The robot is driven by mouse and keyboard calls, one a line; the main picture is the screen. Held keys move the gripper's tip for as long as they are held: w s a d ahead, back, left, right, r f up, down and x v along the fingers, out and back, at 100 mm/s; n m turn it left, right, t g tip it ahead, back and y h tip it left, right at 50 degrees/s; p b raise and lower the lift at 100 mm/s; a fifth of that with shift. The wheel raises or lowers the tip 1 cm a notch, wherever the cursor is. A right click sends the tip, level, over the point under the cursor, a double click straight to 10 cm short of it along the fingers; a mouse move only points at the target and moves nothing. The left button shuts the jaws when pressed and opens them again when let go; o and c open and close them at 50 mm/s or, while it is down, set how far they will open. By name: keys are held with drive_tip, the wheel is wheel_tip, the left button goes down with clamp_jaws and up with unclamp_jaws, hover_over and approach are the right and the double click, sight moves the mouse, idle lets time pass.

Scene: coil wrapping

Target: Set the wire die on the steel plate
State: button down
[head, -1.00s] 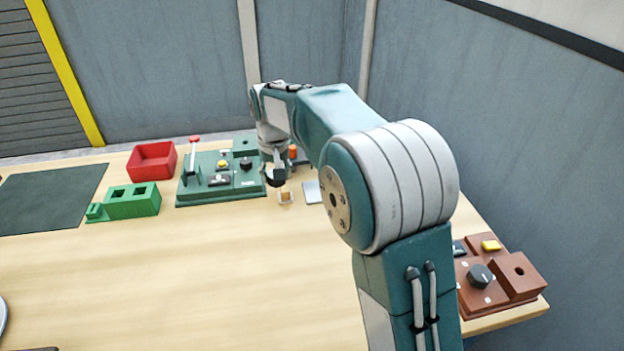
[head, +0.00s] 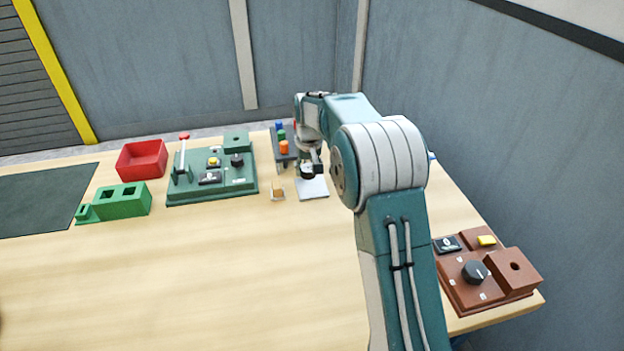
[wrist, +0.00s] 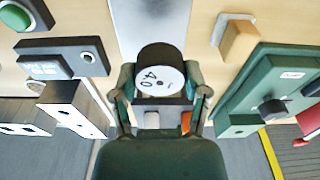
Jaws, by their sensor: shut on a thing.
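The wire die (wrist: 160,72) is a short black cylinder with a white face marked "40". My gripper (wrist: 160,88) is shut on it, a finger on each side. In the head view the die (head: 308,174) is a small dark shape under my gripper (head: 309,168), at the far side of the bench. The steel plate (head: 314,188) is a flat grey sheet on the bench, just below the die in the picture. In the wrist view the plate (wrist: 148,22) runs up from behind the die; the gap between them cannot be judged.
A small tan block with a white side (head: 277,190) stands left of the plate. A rack with coloured pieces (head: 283,147) is behind it. A green control panel (head: 212,178), red bin (head: 142,159) and green holder (head: 122,202) are left. A brown panel (head: 487,277) is right.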

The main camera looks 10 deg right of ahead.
sight(311, 186)
drive_tip(key=shift+w+d+f, duration=0.25)
drive_tip(key=shift+f, duration=0.3)
drive_tip(key=shift+w+d+f, duration=0.1)
drive_tip(key=shift+d+f, duration=0.05)
drive_tip(key=shift+f, duration=0.8)
drive_tip(key=shift+w+d+f, duration=0.1)
drive_tip(key=shift+f, duration=0.8)
drive_tip(key=shift+f, duration=0.1)
drive_tip(key=shift+c, duration=0.4)
unclamp_jaws()
